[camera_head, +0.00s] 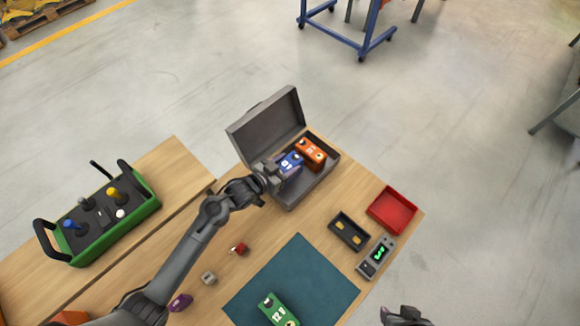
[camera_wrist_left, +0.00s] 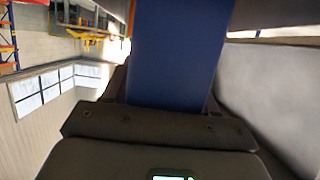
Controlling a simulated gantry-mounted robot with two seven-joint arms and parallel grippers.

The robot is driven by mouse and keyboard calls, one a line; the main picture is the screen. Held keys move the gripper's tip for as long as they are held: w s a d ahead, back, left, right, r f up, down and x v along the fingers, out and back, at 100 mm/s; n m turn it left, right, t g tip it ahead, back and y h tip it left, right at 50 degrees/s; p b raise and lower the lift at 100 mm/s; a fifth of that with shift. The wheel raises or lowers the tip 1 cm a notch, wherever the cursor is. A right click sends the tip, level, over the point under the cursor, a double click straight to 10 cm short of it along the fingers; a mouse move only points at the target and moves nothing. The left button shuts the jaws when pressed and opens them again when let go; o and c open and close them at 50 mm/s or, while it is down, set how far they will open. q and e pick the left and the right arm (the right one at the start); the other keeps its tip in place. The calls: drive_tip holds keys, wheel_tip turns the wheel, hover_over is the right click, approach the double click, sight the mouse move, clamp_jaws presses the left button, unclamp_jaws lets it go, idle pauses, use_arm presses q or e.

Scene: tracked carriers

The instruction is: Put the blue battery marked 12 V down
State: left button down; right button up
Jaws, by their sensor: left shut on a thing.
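The blue battery (camera_head: 291,162) is at the open grey case (camera_head: 291,204), beside an orange battery (camera_head: 311,153) that sits in the case. My left gripper (camera_head: 276,172) is shut on the blue battery. I cannot tell whether the blue battery touches the case floor. In the left wrist view the blue battery (camera_wrist_left: 178,50) fills the middle, close to the dark gripper parts. Its marking is too small to read. My right gripper (camera_head: 405,316) shows only in part at the bottom edge, and its fingers are unclear.
A black tray (camera_head: 349,231), a red tray (camera_head: 392,210) and a meter (camera_head: 376,257) stand at the right. A green control box (camera_head: 104,220) stands at the left. Small parts lie near my left arm.

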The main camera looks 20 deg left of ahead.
use_arm(q)
drive_tip(key=shift+w+f, duration=0.1)
drive_tip(key=shift+f, duration=1.65)
drive_tip(key=shift+f, duration=0.1)
drive_tip(key=c, duration=0.8)
unclamp_jaws()
drive_tip(key=shift+f+b, duration=0.25)
drive_tip(key=shift+b, duration=0.05)
drive_tip(key=o, duration=0.5)
